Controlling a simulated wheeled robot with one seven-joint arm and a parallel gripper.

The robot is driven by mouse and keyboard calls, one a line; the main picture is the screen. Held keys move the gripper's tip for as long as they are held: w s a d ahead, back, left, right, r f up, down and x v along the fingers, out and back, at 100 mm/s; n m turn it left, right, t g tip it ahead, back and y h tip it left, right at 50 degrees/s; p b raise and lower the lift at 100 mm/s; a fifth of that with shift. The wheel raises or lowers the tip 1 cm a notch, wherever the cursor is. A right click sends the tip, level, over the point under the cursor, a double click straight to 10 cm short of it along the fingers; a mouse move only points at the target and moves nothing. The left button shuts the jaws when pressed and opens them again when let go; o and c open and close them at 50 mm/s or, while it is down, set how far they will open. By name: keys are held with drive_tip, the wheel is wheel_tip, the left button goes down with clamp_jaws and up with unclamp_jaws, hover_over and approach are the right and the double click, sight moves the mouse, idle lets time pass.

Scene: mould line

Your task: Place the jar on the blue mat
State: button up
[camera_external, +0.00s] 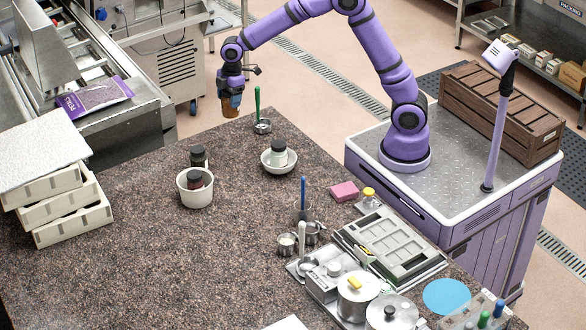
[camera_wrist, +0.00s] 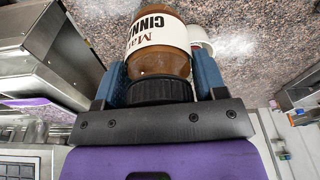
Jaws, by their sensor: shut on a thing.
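My gripper (camera_external: 230,92) is shut on a brown jar (camera_external: 231,106) and holds it up near the far edge of the stone counter. In the wrist view my gripper (camera_wrist: 160,82) has its blue fingers on both sides of the jar (camera_wrist: 157,62), near the black lid. The jar has a white label with partly readable "CINN" lettering. The blue mat (camera_external: 447,296) is a flat round disc on the counter at the lower right, far from my gripper and bare. It cannot be made out in the wrist view.
More dark-lidded jars stand in a white bowl (camera_external: 265,163), in a white pot (camera_external: 196,199) and behind that pot. A metal tray (camera_external: 420,268), steel pots (camera_external: 357,300) and a bottle holder (camera_external: 495,312) crowd around the mat. The counter's left-middle (camera_external: 130,260) is clear.

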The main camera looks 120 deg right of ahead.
drive_tip(key=w+a+n, duration=0.1)
drive_tip(key=w+a, duration=0.3)
drive_tip(key=a, duration=0.6)
drive_tip(key=w+a+n, duration=0.1)
drive_tip(key=w+a, duration=0.3)
drive_tip(key=a, duration=0.6)
drive_tip(key=w+a, duration=0.4)
drive_tip(key=a, duration=0.6)
drive_tip(key=s+a+n, duration=0.2)
drive_tip(key=s+a, duration=0.1)
drive_tip(key=a, duration=2.5)
drive_tip(key=s+a+n, duration=0.1)
drive_tip(key=s+a, duration=0.4)
drive_tip(key=a, duration=0.4)
drive_tip(key=s+a+n, duration=0.1)
drive_tip(key=s+a, duration=0.5)
drive_tip(key=a, duration=0.4)
drive_tip(key=s+a+n+y, duration=0.1)
drive_tip(key=s+a+n, duration=0.1)
drive_tip(key=s+a, duration=1.45)
drive_tip(key=shift+s+d+f, duration=0.15)
drive_tip(key=shift+d+f, duration=0.15)
drive_tip(key=shift+f, duration=3.2)
drive_tip(key=shift+s+d+f, duration=0.2)
drive_tip(key=shift+d+f, duration=0.05)
drive_tip(key=shift+f, duration=3.25)
drive_tip(key=shift+s+d+f, duration=0.15)
drive_tip(key=shift+d+f, duration=0.15)
drive_tip(key=shift+f, duration=3.2)
drive_tip(key=shift+f, duration=0.15)
